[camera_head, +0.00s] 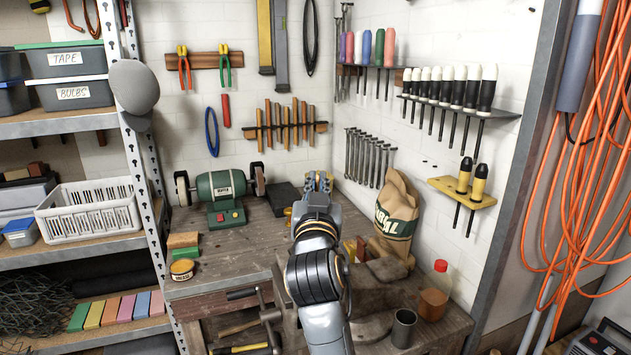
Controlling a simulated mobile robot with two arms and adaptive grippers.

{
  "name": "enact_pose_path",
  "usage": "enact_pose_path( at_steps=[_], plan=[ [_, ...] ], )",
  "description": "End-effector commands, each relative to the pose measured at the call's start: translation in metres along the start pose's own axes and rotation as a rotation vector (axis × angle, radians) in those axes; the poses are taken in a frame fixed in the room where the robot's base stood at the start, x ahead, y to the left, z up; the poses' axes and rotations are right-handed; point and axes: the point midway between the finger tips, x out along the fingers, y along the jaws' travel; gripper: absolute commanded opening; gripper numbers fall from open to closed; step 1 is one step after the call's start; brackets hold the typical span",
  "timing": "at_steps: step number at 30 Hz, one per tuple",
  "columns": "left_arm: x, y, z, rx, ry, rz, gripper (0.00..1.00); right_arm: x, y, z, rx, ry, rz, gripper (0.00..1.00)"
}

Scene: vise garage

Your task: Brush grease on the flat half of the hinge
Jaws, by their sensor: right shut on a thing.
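My right gripper (319,182) reaches over the back of the wooden workbench (215,262), with its arm coming up from the bottom middle. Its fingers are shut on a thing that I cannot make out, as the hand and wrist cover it. A small round tin (182,269) with a yellow label stands on the bench's left front; I cannot read whether it holds grease. A small brass-coloured thing (288,213) shows just left of my wrist. I cannot make out a hinge or a brush; the arm hides the middle of the bench. My left gripper is not in view.
A green bench grinder (222,195) stands at the back left. A brown sack (396,222), a grey metal cup (403,328) and a red-capped bottle (435,290) stand on the right. A sponge-like block (183,241) lies behind the tin. Screwdriver racks (460,112) jut from the right wall.

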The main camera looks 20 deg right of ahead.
Motion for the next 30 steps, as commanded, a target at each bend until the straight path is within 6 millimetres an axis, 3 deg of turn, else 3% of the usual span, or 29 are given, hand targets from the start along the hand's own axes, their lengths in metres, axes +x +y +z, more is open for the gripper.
enact_pose_path(
  at_steps=[18,30],
  plan=[
    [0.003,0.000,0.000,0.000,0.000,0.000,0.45,0.014,-0.005,0.004,0.000,0.000,0.000,0.00],
    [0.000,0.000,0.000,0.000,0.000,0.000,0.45,0.004,-0.002,0.001,0.001,0.000,-0.001,0.00]
  ],
)
